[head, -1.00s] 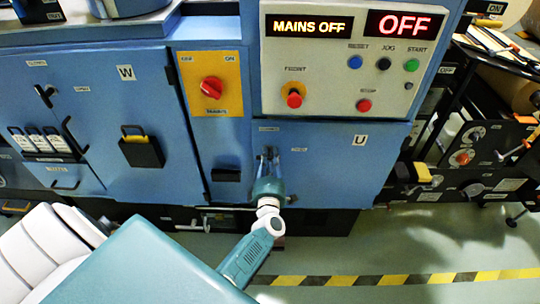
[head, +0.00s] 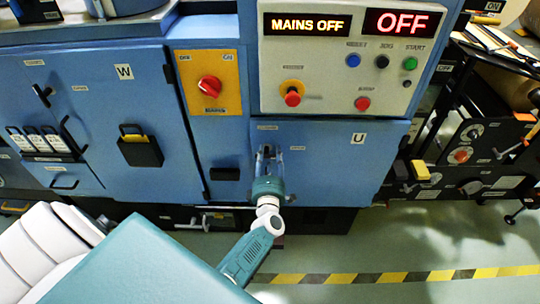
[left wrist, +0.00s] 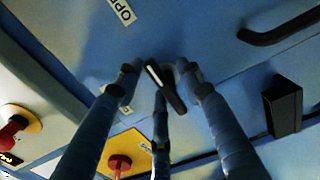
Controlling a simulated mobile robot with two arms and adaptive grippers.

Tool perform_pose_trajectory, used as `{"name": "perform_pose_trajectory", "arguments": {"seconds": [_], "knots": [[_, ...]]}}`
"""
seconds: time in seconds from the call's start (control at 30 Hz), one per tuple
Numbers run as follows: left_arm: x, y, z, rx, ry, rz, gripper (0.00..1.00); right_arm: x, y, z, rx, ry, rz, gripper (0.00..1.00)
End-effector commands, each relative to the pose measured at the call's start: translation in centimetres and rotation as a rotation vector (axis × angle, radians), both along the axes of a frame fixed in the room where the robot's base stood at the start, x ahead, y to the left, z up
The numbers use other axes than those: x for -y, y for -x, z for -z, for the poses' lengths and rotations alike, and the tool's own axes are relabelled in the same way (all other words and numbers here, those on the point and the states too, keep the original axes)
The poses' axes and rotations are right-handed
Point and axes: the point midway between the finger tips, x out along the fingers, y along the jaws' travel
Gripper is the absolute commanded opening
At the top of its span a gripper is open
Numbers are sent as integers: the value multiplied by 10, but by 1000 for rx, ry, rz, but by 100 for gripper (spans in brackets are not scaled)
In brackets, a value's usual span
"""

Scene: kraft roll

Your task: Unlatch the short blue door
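The short blue door (head: 345,175), marked U, is at the lower middle of the machine in the head view. Its black latch handle (left wrist: 167,90) shows in the left wrist view, standing tilted between my finger tips. My left gripper (head: 267,160) is at the door's upper left, by the small OPEN label (head: 297,148). In the left wrist view, my left gripper (left wrist: 160,82) has its fingers around the handle, with a gap showing on the left side, so it looks open. Contact on the right side is unclear. In the head view the gripper mostly hides the latch. My right gripper is not in view.
Above the door is a control panel (head: 330,70) with buttons and the sign MAINS OFF. A red mains switch (head: 208,89) and a black box (head: 225,174) are to the left. A taller blue door (head: 95,110), marked W, is further left. Striped floor tape (head: 400,277) runs below.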

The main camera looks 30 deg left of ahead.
Motion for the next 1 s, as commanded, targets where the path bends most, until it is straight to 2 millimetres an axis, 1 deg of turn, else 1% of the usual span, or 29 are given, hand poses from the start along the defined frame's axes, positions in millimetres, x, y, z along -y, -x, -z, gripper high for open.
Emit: {"name": "perform_pose_trajectory", "arguments": {"seconds": [0.07, 0.17, 0.27, 0.5, 0.6, 0.7, 0.8, 1.0], "knots": [[1, 3, 0, 0, 0, -1, 38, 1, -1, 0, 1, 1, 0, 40], [7, 12, 1, -2, 1, 0, 38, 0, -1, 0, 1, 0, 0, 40], [17, 28, 2, -3, 3, -1, 38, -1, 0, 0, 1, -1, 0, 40], [44, 71, 2, -3, 2, 1, 38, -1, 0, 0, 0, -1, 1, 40], [52, 86, 1, -3, 1, 0, 38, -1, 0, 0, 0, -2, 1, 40], [59, 95, 1, -3, 2, 1, 38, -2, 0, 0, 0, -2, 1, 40], [63, 100, 0, -1, 0, 2, 38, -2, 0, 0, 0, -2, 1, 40], [64, 102, 0, -1, 0, 2, 38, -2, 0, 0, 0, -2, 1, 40]]}}
